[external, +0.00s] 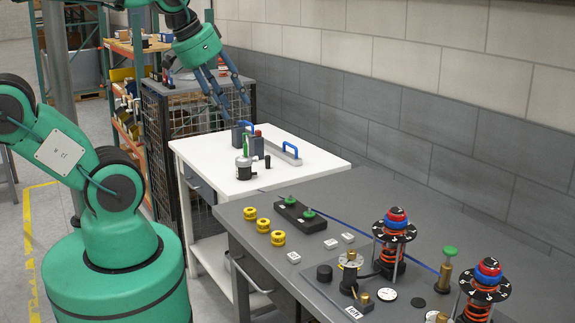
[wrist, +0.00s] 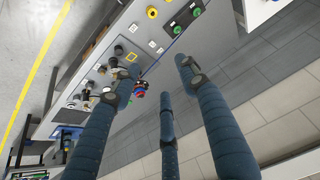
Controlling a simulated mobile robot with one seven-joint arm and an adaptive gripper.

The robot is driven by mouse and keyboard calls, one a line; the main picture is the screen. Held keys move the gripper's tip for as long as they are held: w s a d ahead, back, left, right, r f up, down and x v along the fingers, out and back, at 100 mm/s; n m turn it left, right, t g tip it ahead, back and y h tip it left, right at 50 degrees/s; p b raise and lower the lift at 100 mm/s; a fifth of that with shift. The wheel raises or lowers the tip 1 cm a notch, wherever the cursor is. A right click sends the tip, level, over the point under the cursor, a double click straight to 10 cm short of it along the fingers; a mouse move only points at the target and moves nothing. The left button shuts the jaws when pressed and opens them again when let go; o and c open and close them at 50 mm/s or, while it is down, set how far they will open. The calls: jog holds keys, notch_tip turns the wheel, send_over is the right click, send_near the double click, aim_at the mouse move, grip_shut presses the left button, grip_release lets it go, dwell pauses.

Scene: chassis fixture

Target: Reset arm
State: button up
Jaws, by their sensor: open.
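My gripper (external: 221,88) is raised above the far end of the white table in the external view. Its blue-grey fingers are spread open with nothing between them. In the wrist view, the fingers of my gripper (wrist: 160,85) reach up across the picture, apart and empty, high above the grey workbench (wrist: 205,38). My green arm rises from its base at the left of the external view.
The grey workbench (external: 225,208) carries two red-orange spring assemblies (external: 391,250) (external: 484,292), yellow rings (external: 263,225) and a black block with green knobs (external: 299,215). The white table (external: 208,165) holds small parts and blue handles. A wire cage (external: 187,110) and tiled wall stand behind.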

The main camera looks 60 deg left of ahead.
jog(key=shift+f+b, duration=0.85)
jog(key=shift+f, duration=0.55)
